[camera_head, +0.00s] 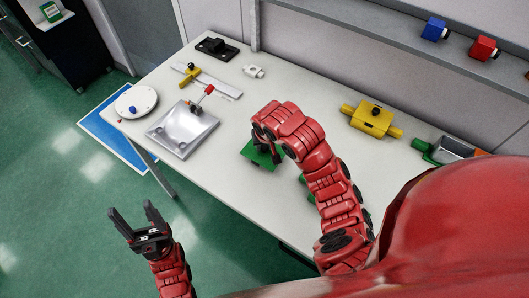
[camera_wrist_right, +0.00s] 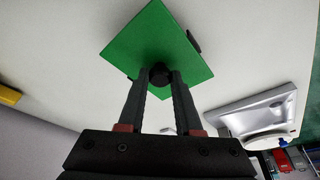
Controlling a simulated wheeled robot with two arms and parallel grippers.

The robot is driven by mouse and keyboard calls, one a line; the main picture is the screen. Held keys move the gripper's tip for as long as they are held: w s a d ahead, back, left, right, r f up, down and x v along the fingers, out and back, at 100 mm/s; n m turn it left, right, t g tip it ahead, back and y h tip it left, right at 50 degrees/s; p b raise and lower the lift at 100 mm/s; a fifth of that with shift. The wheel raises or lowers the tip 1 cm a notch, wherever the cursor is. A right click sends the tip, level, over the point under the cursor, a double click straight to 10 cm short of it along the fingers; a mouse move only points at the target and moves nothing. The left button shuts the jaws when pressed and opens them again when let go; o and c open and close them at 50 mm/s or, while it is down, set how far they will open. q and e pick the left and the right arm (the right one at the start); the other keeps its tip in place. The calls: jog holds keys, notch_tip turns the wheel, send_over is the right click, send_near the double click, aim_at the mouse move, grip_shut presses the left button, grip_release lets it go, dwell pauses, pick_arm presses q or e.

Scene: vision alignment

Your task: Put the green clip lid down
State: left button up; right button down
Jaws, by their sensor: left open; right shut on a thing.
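The green clip lid (camera_head: 257,154) is a flat green square with a black knob. In the right wrist view the lid (camera_wrist_right: 154,42) fills the upper middle, and my right gripper (camera_wrist_right: 161,78) is shut on its black knob. In the head view my right gripper (camera_head: 268,143) is over the table, with the arm hiding part of the lid. Whether the lid touches the table cannot be told. A green part (camera_head: 308,190) shows partly behind my right arm. My left gripper (camera_head: 146,226) is open and empty, off the table's front edge above the floor.
The white table (camera_head: 225,165) holds a silver tray (camera_head: 183,134) with a red-handled clamp, a white disc (camera_head: 136,102), a black block (camera_head: 216,48), a yellow box (camera_head: 371,118) and a metal box with a green handle (camera_head: 450,150). A shelf (camera_head: 400,35) runs behind.

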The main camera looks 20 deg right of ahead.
aim_at(265, 150)
notch_tip(265, 150, down, 3)
jog(key=shift+s+r+p, duration=0.1)
jog(key=shift+s+p, duration=0.05)
jog(key=shift+p, duration=0.45)
jog(key=shift+f, duration=0.2)
jog(key=shift+f+b, duration=0.15)
jog(key=shift+b, duration=0.15)
jog(key=c, duration=0.6)
grip_release()
